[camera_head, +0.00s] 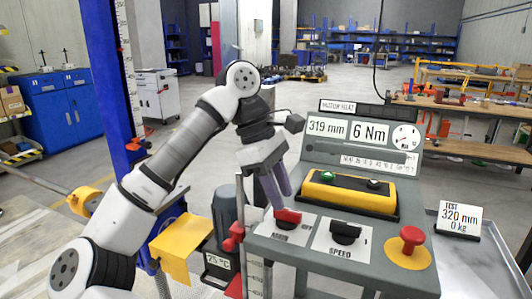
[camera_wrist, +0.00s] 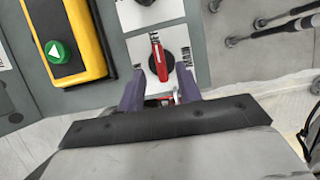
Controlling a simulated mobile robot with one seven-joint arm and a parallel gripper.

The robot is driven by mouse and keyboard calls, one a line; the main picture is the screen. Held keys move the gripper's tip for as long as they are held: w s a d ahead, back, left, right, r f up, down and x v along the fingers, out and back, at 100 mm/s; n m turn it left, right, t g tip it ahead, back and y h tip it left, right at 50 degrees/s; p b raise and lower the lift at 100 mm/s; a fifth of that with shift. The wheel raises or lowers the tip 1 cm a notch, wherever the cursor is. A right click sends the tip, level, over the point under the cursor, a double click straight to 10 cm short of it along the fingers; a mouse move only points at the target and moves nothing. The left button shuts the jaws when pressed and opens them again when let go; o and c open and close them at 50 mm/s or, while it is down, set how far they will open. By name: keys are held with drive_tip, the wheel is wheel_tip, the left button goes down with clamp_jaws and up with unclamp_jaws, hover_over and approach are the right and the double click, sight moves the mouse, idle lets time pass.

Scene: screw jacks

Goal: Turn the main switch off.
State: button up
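The main switch (camera_head: 288,215) is a red handle at the left front of the grey control panel. In the wrist view the red handle (camera_wrist: 157,57) sits on a round black base on a white plate. It points nearly straight up and down in that picture. My gripper (camera_head: 276,199) reaches down to the switch from above and behind it. In the wrist view its two purple fingers (camera_wrist: 158,76) are apart, with the handle lined up with the gap between them. I cannot tell whether the fingers touch it.
A black SPEED knob (camera_head: 345,232) is close to the right of the switch. A red mushroom button (camera_head: 411,239) on a yellow base is farther right. A yellow box with a green button (camera_head: 327,177) lies behind. A sign (camera_head: 459,219) reads 320 mm, 0 kg.

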drive_tip(key=p+v, duration=0.2)
drive_tip(key=v, duration=0.8)
drive_tip(key=shift+r, duration=0.3)
drive_tip(key=shift+a, duration=0.1)
